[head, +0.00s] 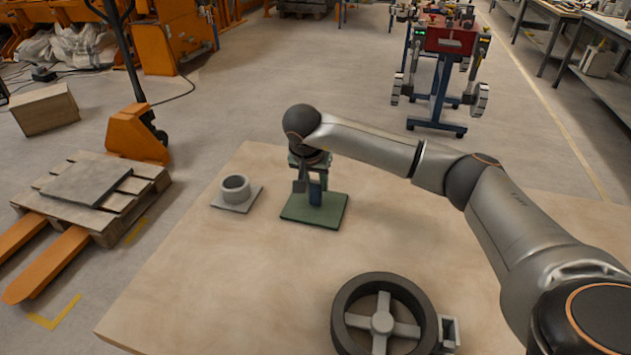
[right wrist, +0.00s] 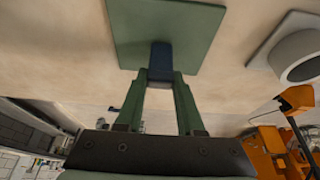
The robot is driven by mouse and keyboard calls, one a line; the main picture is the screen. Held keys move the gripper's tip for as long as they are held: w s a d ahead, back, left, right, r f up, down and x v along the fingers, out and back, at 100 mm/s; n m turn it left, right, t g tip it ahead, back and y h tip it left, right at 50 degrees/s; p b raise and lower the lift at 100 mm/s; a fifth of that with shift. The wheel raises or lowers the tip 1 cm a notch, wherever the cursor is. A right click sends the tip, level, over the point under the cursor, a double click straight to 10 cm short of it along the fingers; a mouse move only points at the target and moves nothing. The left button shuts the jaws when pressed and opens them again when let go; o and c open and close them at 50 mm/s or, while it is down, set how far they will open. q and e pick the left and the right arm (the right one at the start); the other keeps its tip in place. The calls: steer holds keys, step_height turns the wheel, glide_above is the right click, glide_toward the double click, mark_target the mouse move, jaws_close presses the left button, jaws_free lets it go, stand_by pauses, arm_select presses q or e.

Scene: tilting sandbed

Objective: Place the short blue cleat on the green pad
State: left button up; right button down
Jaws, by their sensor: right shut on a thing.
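The short blue cleat (head: 316,196) is a small dark blue block over the green pad (head: 301,213). My right gripper (head: 312,182) is above the pad and shut on the cleat. In the right wrist view, the gripper's green fingers (right wrist: 161,88) hold the blue cleat (right wrist: 160,60) from both sides. The cleat's far end overlaps the green pad (right wrist: 180,28); I cannot tell whether it touches the pad. The green pad lies flat on the wooden table. My left gripper is not in view.
A grey ring on a square base (head: 236,191) sits left of the pad. A dark spoked wheel (head: 376,279) lies at the table's front. The tan table (head: 200,290) is bare at front left. A pallet (head: 107,230) and an orange pallet truck (head: 137,135) stand off the table, left.

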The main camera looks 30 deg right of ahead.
steer(key=shift+f, duration=0.2)
steer(key=c, duration=0.5)
jaws_free()
steer(key=shift+a+r, duration=0.1)
steer(key=shift+r, duration=0.4)
steer(key=v, duration=1.1)
steer(key=shift+s+r+p, duration=0.1)
steer(key=shift+r+p, duration=0.1)
steer(key=shift+p, duration=0.1)
